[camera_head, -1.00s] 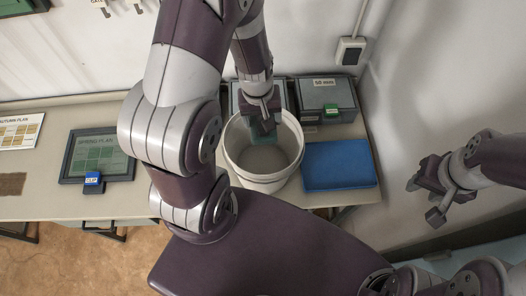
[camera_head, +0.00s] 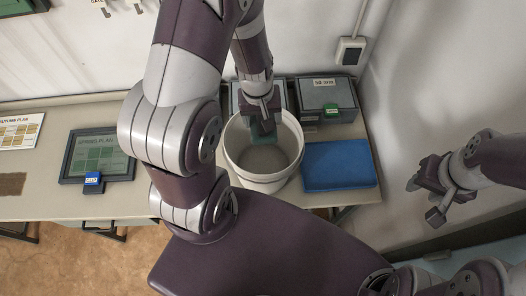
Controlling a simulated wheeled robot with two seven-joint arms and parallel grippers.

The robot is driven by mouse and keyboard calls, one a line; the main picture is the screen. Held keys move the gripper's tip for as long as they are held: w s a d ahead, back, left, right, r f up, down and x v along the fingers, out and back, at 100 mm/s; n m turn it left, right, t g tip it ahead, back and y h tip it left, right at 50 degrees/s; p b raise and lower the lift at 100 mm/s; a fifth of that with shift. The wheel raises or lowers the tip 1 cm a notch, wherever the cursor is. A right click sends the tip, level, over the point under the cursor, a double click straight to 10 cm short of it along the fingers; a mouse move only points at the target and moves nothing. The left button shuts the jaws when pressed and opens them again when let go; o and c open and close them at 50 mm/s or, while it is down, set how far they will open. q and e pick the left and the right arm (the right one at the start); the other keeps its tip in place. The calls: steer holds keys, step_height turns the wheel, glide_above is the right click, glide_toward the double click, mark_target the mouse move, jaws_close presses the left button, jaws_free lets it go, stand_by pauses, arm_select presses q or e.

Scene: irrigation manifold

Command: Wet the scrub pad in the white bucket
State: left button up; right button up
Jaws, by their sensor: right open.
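The white bucket (camera_head: 268,184) stands upright on the table, and its grey inside shows. My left gripper (camera_head: 262,117) points down inside the bucket's rim, toward the back wall. It is shut on the dark green scrub pad (camera_head: 263,134), which hangs within the bucket opening. The gripper hides part of the pad, and I cannot tell whether the pad touches water. My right gripper (camera_head: 428,200) is open and empty, off to the right by the wall and away from the bucket.
A blue pad-like block (camera_head: 339,166) lies right of the bucket. A grey box (camera_head: 326,98) with a label stands behind it, and another is behind the bucket. The wall closes off the right.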

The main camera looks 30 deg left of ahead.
mark_target(263, 117)
arm_select(q)
step_height(263, 117, up, 4)
steer(key=p, duration=0.4)
steer(key=shift+r, duration=0.15)
stand_by(0.6)
